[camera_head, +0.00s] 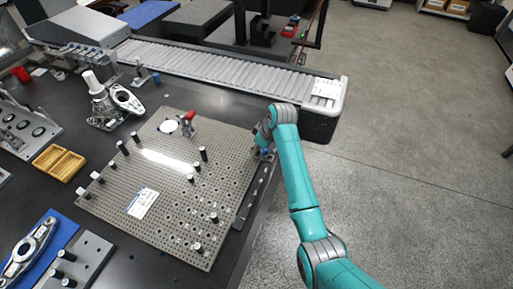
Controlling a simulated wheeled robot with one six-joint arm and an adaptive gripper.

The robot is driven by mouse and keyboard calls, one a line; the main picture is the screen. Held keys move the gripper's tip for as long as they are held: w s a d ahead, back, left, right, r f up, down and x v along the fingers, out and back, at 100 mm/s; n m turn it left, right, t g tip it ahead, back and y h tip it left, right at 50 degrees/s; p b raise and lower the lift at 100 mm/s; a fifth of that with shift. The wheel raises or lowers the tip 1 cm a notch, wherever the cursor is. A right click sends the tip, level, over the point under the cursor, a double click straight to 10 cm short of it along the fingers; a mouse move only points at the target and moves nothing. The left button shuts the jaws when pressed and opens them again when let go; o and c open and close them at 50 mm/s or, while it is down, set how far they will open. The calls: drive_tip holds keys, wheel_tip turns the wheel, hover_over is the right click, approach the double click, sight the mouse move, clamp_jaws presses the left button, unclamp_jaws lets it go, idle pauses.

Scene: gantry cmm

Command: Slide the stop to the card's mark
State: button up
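A white card (142,203) with blue print lies on the front left part of the perforated grey fixture plate (165,235). Its print is too small to read. A dark rail (257,195) runs along the plate's right edge. My gripper (264,152) is at the far end of this rail, beside the plate's right corner. Small dark and blue parts show around its fingers. I cannot tell which of them is the stop, or whether the fingers touch it. My arm hides part of this area, and the finger opening is not clear.
Several black pins and a red-handled clamp (188,120) stand on the plate. A yellow tray (59,162) and metal parts lie to the left on the dark table (110,262). A roller conveyor (215,62) runs behind. Open floor (425,150) lies to the right.

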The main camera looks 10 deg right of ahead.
clamp_jaws()
drive_tip(key=shift+w+d+r, duration=0.1)
drive_tip(key=shift+w+d, duration=0.7)
drive_tip(key=shift+w, duration=0.3)
drive_tip(key=shift+w+d, duration=0.75)
drive_tip(key=shift+w, duration=0.3)
drive_tip(key=o, duration=0.6)
unclamp_jaws()
drive_tip(key=shift+w+d, duration=0.1)
drive_tip(key=shift+o, duration=0.3)
drive_tip(key=v, duration=1.2)
